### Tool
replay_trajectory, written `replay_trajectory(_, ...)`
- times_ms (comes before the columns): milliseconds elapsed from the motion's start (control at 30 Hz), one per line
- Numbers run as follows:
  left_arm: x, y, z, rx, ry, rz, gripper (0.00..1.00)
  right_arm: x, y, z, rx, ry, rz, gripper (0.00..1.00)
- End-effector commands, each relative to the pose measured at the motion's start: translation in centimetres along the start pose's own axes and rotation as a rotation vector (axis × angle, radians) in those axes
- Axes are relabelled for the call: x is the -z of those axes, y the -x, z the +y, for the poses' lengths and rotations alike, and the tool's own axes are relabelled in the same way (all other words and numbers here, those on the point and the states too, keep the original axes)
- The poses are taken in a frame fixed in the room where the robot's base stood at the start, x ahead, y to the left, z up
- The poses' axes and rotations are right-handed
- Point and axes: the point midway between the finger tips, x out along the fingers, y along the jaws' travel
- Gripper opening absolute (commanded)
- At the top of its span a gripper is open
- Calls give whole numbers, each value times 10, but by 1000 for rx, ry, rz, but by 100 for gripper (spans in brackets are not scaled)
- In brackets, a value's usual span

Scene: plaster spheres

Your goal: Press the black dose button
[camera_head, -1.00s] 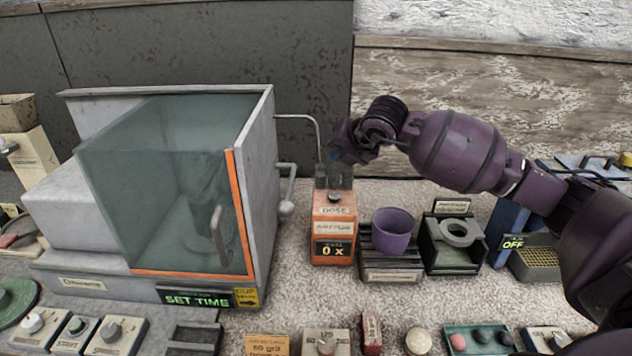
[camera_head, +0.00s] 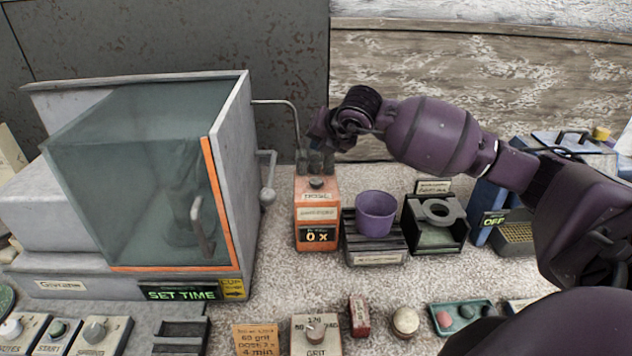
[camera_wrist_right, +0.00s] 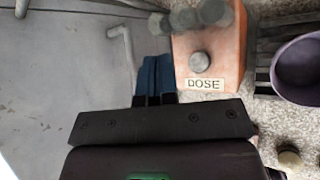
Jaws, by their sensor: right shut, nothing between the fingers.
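The orange dose box (camera_head: 317,213) stands right of the big glass-fronted cabinet, with a "0 x" display on its front. Its black dose button (camera_head: 316,183) is a round dark knob on the top face. In the right wrist view the button (camera_wrist_right: 200,61) sits above the "DOSE" label, uncovered. The gap in height is hard to judge. My left gripper is not in view.
A bent metal pipe (camera_head: 296,115) comes down close to my gripper. The cabinet (camera_head: 235,180) with a lever is at left. A purple cup (camera_head: 376,213) on a rack is at right. Small controls line the front.

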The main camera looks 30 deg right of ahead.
Motion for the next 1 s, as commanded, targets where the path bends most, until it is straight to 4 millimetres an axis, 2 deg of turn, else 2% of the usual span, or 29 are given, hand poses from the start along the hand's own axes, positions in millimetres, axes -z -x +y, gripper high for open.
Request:
replay_trajectory(267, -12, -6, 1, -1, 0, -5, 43, 19, -26, -20, 4, 0, 2, 0)
replay_trajectory(433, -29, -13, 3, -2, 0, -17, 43, 29, -40, -29, 3, 0, 2, 0)
replay_trajectory(633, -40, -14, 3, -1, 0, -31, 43, 32, -44, -32, 1, 1, 1, 0)
replay_trajectory(1000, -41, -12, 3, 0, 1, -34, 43, 32, -43, -32, 0, 1, 0, 0)
